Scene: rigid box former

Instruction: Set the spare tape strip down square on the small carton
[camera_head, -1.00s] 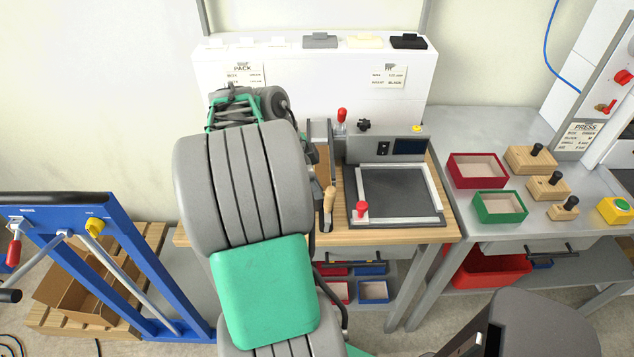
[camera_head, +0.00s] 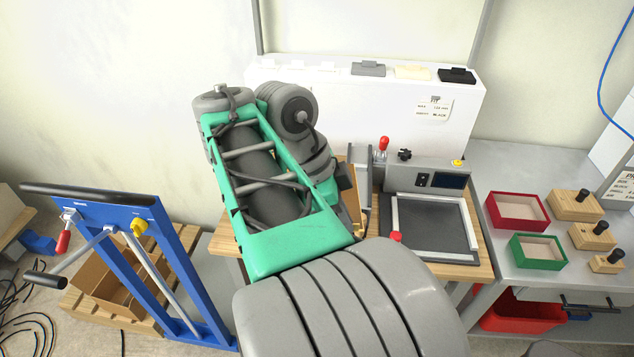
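My arm fills the middle of the head view and covers the left part of the wooden workbench. I cannot make out the spare tape strip or the small carton. The box former (camera_head: 430,225), a grey machine with a dark bed and a light frame, stands on the bench to the right of my arm.
A white cabinet (camera_head: 400,130) with blocks on top stands behind the bench. A red tray (camera_head: 517,210), a green tray (camera_head: 537,250) and wooden knobbed blocks (camera_head: 575,204) are on the grey table at right. A blue frame (camera_head: 150,265) stands at left.

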